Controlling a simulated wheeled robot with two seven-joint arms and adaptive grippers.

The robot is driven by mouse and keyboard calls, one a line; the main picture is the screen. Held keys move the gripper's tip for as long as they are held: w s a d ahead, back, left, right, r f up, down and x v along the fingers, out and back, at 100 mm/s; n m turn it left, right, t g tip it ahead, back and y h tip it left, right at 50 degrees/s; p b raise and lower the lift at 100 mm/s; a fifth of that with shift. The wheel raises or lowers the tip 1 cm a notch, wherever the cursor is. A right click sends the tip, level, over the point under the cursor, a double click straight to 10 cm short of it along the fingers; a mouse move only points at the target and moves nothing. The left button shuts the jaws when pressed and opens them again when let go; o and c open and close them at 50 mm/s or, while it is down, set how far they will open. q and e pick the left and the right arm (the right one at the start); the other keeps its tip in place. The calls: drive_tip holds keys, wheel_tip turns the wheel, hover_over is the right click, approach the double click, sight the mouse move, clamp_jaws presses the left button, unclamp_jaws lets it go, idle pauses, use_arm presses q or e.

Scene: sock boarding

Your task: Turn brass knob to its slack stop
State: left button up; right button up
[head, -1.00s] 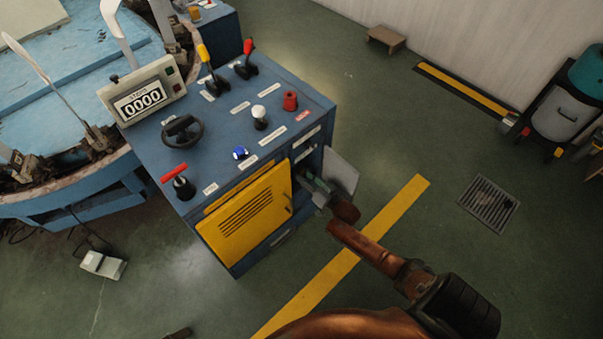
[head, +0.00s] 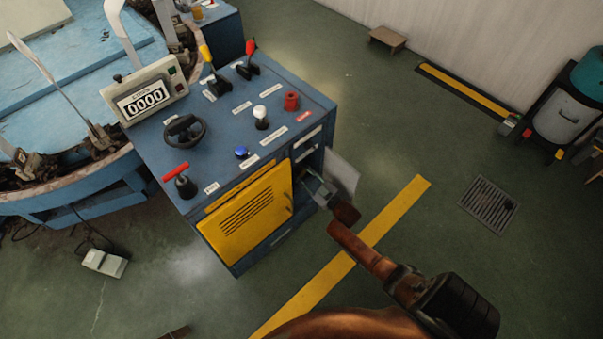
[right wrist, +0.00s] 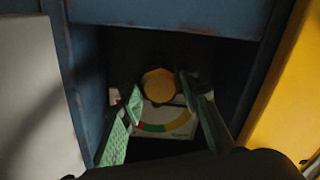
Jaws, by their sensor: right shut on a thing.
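The brass knob (right wrist: 159,86) is a yellow faceted knob inside a dark recess, above a white dial plate (right wrist: 168,124) with a coloured arc of red, yellow and green. My right gripper (right wrist: 160,88) has its green-padded fingers on both sides of the knob and is shut on it. In the head view my right gripper (head: 308,180) reaches into the open compartment on the right side of the blue cabinet (head: 222,118). The knob is hidden in that view. My left gripper is not in view.
A grey door (head: 341,174) stands open to the right of the compartment. A yellow louvred panel (head: 245,218) is on the cabinet's front. The cabinet top carries levers, a black handwheel (head: 184,130), buttons and a counter (head: 144,102) reading 0000. Floor to the right is mostly clear.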

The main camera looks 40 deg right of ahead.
drive_tip(key=shift+a+f+n, duration=0.1)
drive_tip(key=shift+n, duration=0.3)
drive_tip(key=o, duration=1.2)
drive_tip(key=s+d, duration=0.1)
drive_tip(key=s, duration=1.1)
